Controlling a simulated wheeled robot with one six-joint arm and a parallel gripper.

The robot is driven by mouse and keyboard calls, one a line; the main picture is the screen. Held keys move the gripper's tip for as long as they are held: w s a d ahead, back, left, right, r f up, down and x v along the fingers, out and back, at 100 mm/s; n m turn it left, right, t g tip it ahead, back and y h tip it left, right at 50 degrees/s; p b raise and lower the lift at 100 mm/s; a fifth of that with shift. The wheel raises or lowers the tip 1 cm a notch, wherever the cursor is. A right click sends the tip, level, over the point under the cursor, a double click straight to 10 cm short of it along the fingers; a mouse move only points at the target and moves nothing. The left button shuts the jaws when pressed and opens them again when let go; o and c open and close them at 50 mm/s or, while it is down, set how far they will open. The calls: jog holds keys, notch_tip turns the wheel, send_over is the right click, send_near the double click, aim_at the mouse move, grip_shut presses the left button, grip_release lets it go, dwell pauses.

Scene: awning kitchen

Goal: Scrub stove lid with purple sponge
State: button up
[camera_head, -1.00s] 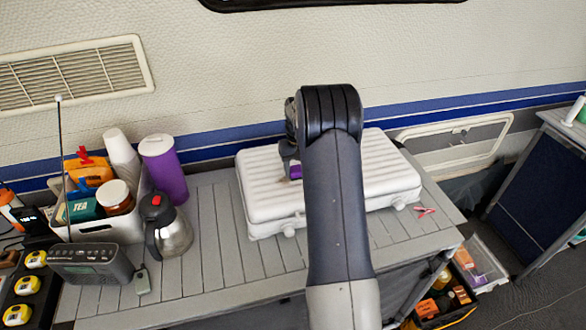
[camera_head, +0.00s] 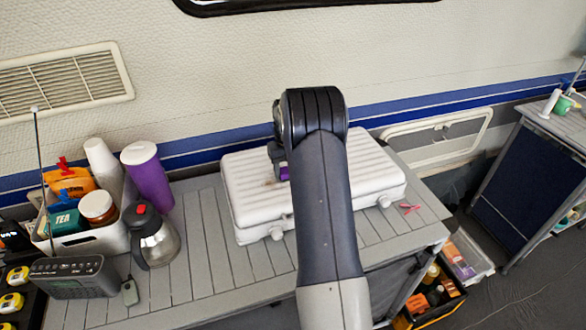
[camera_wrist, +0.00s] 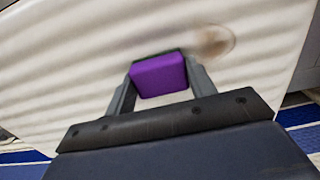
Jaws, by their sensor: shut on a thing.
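The stove lid (camera_head: 375,170) is the white ribbed top of a closed case on the grey slatted table. In the wrist view the lid (camera_wrist: 60,70) fills most of the picture, with a brown stain (camera_wrist: 214,42) just right of and beyond the sponge. My gripper (camera_wrist: 160,78) is shut on the purple sponge (camera_wrist: 158,76), one finger on each side. In the head view a small part of the sponge (camera_head: 284,173) shows beside my arm, over the lid's left half. My arm hides the lid's middle. I cannot tell whether the sponge touches the lid.
A steel jug (camera_head: 154,240), a purple tumbler (camera_head: 150,180) and a white caddy (camera_head: 95,243) of goods stand left of the case. A radio (camera_head: 73,277) is at the front left. A pink clip (camera_head: 410,208) lies right of the case. The wall is close behind.

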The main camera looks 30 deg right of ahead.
aim_at(260, 184)
jog(key=shift+w+a+f, duration=0.1)
jog(key=shift+w+a, duration=0.2)
jog(key=shift+a, duration=1.2)
jog(key=shift+w+a+r, duration=0.1)
jog(key=shift+w+a, duration=0.15)
jog(key=shift+a, duration=1.2)
jog(key=shift+w+a+f, duration=0.1)
jog(key=shift+w+a, duration=0.2)
jog(key=shift+a, duration=1.2)
jog(key=shift+r+p, duration=1.8)
jog(key=shift+r, duration=1.25)
notch_tip(260, 184, up, 3)
jog(key=shift+p, duration=0.85)
jog(key=shift+f, duration=0.1)
